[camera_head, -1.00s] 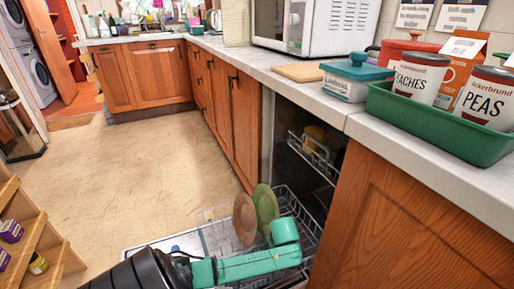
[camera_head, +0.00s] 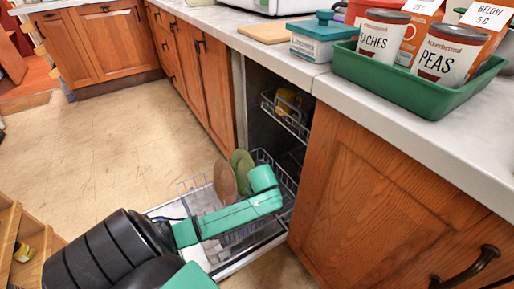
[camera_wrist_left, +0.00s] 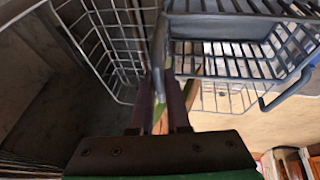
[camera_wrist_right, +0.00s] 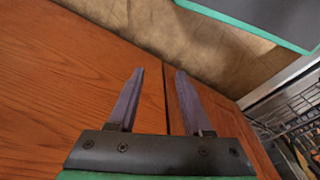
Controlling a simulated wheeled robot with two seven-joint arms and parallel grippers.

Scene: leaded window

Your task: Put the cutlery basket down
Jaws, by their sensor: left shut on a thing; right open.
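The cutlery basket (camera_wrist_left: 228,68) is a dark grey slatted basket with a loop handle, at the upper right of the left wrist view. My left gripper (camera_wrist_left: 158,78) is shut on the basket's near edge. A white wire rack (camera_wrist_left: 105,45) of the dishwasher is just left of the fingers. I cannot tell whether the basket touches it. In the head view my left arm covers part of the pulled-out lower rack (camera_head: 286,190), and the basket is not clearly visible there. My right gripper (camera_wrist_right: 159,72) is open and empty before a wooden cabinet front (camera_wrist_right: 70,70).
A brown plate (camera_head: 224,182) and a green plate (camera_head: 238,162) stand in the lower rack. The upper rack (camera_head: 285,115) holds a yellow item. A green tray (camera_head: 440,98) with cans is on the counter at right. Open floor (camera_head: 110,130) lies to the left.

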